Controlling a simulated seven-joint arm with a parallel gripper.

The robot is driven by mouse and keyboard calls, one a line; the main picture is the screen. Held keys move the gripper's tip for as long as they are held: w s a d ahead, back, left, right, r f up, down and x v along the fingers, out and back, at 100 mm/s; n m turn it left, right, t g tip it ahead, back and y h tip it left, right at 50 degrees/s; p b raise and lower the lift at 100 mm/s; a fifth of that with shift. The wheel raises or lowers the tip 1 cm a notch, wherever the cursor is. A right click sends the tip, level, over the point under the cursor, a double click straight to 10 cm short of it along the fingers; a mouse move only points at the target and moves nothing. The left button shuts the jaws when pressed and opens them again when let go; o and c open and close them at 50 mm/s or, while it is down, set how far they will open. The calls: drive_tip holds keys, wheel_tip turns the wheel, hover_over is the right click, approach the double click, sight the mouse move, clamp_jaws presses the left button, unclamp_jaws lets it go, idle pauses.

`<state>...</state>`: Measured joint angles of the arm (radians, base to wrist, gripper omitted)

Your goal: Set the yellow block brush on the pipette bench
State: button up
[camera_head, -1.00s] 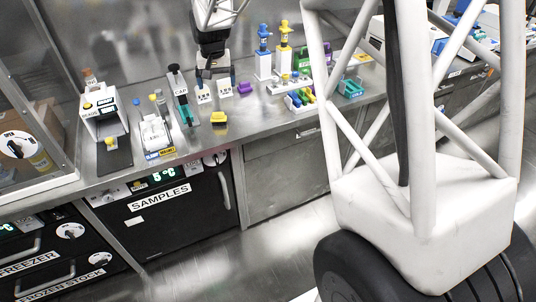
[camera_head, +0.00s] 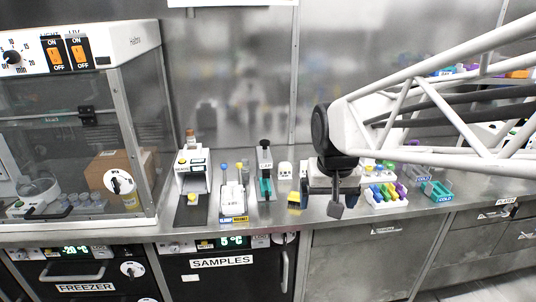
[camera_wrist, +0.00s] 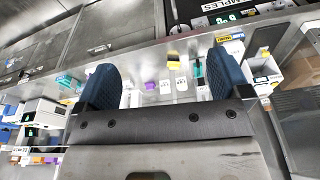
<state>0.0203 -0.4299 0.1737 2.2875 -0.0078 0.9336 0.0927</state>
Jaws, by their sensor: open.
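A yellow block (camera_head: 293,200), which looks like the block brush, rests near the front edge of the steel bench (camera_head: 262,224). It also shows blurred beyond my fingers in the wrist view (camera_wrist: 174,56). My gripper (camera_head: 321,200) hangs over the bench just right of the block in the head view, apart from it as far as I can tell. In the wrist view my gripper (camera_wrist: 165,82) has its two blue pads wide apart with nothing between them. The pipettes at the back are hidden behind my arm in the head view.
Left of the block stand a capper with a teal base (camera_head: 265,185), a white device with coloured knobs (camera_head: 233,200) and a white-and-black reader (camera_head: 192,190). To the right are a rack of coloured tubes (camera_head: 385,194) and a teal rack (camera_head: 436,190). A glass-fronted cabinet (camera_head: 75,135) closes off the far left.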

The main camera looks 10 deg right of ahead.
drive_tip(key=s+f+n, duration=0.1)
drive_tip(key=s+f, duration=0.1)
drive_tip(key=s, duration=1.1)
drive_tip(key=shift+s+a+f+t, duration=0.15)
drive_tip(key=shift+s+a+t, duration=0.15)
drive_tip(key=shift+s, duration=0.1)
idle(0.4)
